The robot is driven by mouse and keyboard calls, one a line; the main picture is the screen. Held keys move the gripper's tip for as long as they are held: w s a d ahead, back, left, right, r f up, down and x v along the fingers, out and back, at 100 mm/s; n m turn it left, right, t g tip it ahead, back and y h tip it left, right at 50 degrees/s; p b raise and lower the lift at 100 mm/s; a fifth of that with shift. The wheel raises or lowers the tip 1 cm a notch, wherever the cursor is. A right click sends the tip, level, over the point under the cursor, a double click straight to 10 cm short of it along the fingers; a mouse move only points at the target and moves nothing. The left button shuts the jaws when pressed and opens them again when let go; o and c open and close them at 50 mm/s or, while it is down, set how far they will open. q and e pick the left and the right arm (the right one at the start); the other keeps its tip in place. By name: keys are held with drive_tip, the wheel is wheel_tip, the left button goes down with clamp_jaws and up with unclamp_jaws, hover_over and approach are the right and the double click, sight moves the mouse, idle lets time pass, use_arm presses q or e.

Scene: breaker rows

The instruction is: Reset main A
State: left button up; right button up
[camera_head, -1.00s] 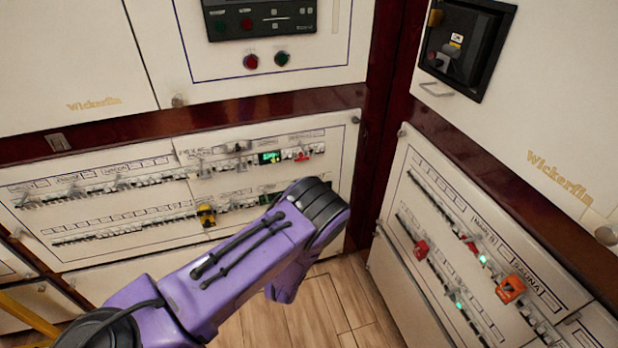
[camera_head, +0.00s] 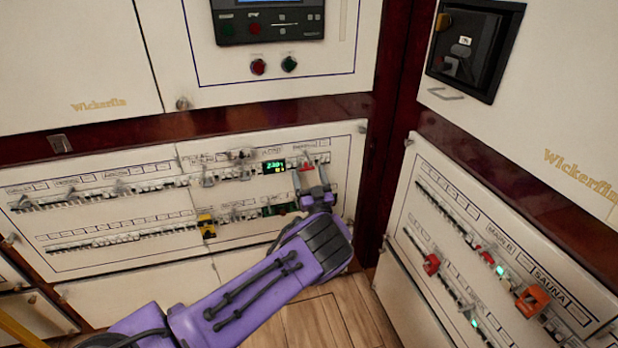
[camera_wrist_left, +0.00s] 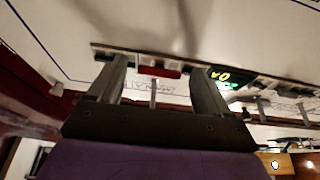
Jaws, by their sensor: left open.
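The red-handled breaker (camera_head: 307,166) is at the right end of the upper row on the back panel, right of a green lit display (camera_head: 274,165). In the left wrist view the red handle (camera_wrist_left: 160,71) shows with an upside-down label beside it that seems to read MAIN A. My left gripper (camera_head: 313,182) is open, its fingers pointing at the panel. In the wrist view its two fingers (camera_wrist_left: 157,80) stand either side of the red handle, with a gap to each. I cannot tell how far the tips are from the panel. My right gripper is not in view.
A yellow piece (camera_head: 206,226) sits on the lower row. The right panel (camera_head: 408,212) carries MAIN B and SAUNA labels, a red piece (camera_head: 431,264) and an orange one (camera_head: 532,299). A dark red rail (camera_head: 200,124) runs above the back panel.

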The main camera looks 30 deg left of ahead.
sight(309, 158)
use_arm(q)
drive_tip(key=c, duration=1.1)
drive_tip(key=shift+o, duration=0.3)
drive_tip(key=shift+r+p, duration=0.2)
drive_tip(key=shift+p, duration=0.15)
wheel_tip(309, 158, up, 5)
drive_tip(key=g+h+p, duration=0.3)
drive_tip(key=h+p, duration=0.1)
drive_tip(key=p, duration=0.3)
drive_tip(key=g+h+p, duration=0.3)
drive_tip(key=h+p, duration=0.1)
drive_tip(key=p, duration=0.4)
drive_tip(key=shift+s+d+g, duration=0.15)
drive_tip(key=shift+g, duration=0.15)
drive_tip(key=shift+w+r+g+h+p, duration=0.1)
drive_tip(key=shift+g+h+p, duration=0.4)
drive_tip(key=shift+p, duration=0.25)
drive_tip(key=shift+w+r+g+h+p, duration=0.1)
drive_tip(key=shift+g+h+p, duration=0.3)
drive_tip(key=shift+h+p, duration=0.3)
drive_tip(key=shift+f, duration=0.1)
drive_tip(key=o, duration=1)
drive_tip(key=shift+o, duration=0.2)
